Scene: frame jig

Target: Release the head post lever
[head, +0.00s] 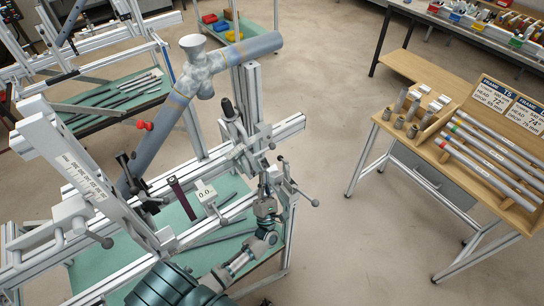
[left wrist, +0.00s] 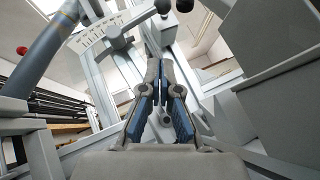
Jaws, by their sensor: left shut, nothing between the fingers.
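The frame jig holds a blue-grey tube frame with a lugged joint (head: 197,68) at its upper end. An upright aluminium post (head: 250,95) stands right of that joint. A lever with a black handle (head: 228,108) stands steeply upright beside this post. Small clamp rods with dark ball ends (head: 313,202) show lower right. I cannot tell for certain which is the head post lever. My left gripper (head: 264,176) is below the clamp parts on the post's carriage, pointing up. In the left wrist view its fingers (left wrist: 160,64) are shut and empty. My right gripper is out of view.
A small display reading 0.0 (head: 205,192) and a red knob (head: 145,125) are on the jig. A ruled rail (head: 72,165) crosses the left. A wooden bench (head: 400,139) with tubes stands right; floor between is clear. Jig rails crowd the gripper in the wrist view.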

